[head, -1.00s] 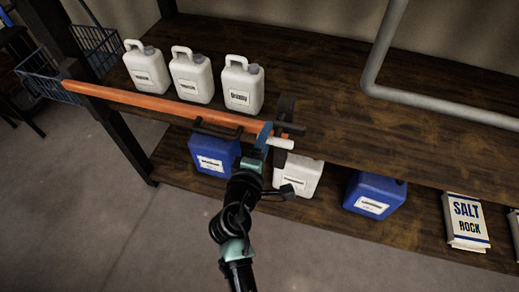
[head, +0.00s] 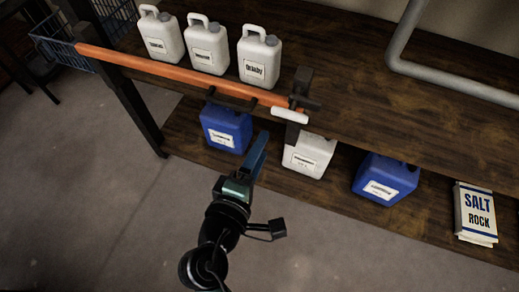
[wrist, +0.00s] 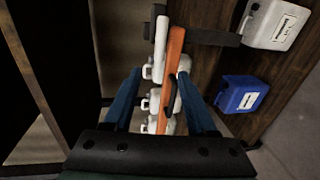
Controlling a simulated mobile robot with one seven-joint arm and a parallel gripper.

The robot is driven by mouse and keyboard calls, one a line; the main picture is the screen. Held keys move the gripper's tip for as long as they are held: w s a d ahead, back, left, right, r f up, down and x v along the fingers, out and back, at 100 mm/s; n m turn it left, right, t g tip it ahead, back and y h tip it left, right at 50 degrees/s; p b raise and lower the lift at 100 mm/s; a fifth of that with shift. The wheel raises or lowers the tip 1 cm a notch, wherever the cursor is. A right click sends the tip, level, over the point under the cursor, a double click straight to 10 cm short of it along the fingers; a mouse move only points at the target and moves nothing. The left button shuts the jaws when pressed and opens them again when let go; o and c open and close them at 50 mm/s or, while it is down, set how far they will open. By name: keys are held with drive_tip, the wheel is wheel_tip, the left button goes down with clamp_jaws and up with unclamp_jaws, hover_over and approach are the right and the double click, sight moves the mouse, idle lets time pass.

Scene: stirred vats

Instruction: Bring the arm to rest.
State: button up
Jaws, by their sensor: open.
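My gripper (head: 258,155) is open and empty, in front of the shelf's edge and apart from it. In the wrist view its two blue fingers (wrist: 160,78) stand wide, with the orange bar (wrist: 172,80) seen beyond and between them. In the head view the long orange bar (head: 180,77) lies along the upper shelf's front edge, with a white end piece (head: 290,115) and dark brackets at its right. My arm (head: 222,225) reaches up from the bottom of the view.
Three white jugs (head: 205,45) stand on the upper shelf (head: 380,110). Blue jugs (head: 385,180), a white jug (head: 308,155) and a salt bag (head: 475,214) stand on the lower shelf. A grey pipe (head: 440,75) runs at right. The floor (head: 100,220) in front is clear.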

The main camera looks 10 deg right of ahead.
idle(0.3)
drive_tip(key=w+a+r+m+t+y, duration=0.1)
drive_tip(key=w+r+m+t, duration=0.15)
drive_tip(key=r, duration=0.75)
drive_tip(key=w+a+r+m+t+y, duration=0.1)
drive_tip(key=w+r+m+t, duration=0.15)
drive_tip(key=r, duration=0.65)
drive_tip(key=w+a+r+m+t+y, duration=0.1)
drive_tip(key=w+a+r+m+t, duration=0.15)
drive_tip(key=r, duration=0.75)
drive_tip(key=s+a+r+m+t+y, duration=0.1)
drive_tip(key=s+r, duration=0.4)
drive_tip(key=r, duration=0.6)
drive_tip(key=s+a+r+m+t+y, duration=0.1)
drive_tip(key=s+r+m+t+y, duration=0.2)
drive_tip(key=r, duration=0.8)
drive_tip(key=s+t+y, duration=0.1)
drive_tip(key=s+t, duration=0.1)
drive_tip(key=t, duration=0.1)
drive_tip(key=shift+a+r+y, duration=0.3)
drive_tip(key=shift+y, duration=0.1)
